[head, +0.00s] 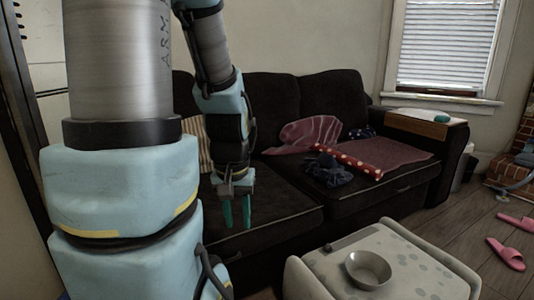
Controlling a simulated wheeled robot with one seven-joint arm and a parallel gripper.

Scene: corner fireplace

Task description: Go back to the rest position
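My gripper (237,212) hangs pointing down in the head view, in front of the left seat of the dark sofa (327,98). Its two teal fingers are apart, with a narrow gap and nothing visible between them. My arm comes down from the top left and hides the left part of the sofa.
A pale low table (416,262) with a grey bowl (368,268) stands at the front right. Cloths and a red dotted roll (348,161) lie on the sofa's right seat. Pink slippers (507,254) lie on the wooden floor. A brick fireplace (505,170) is at the right edge.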

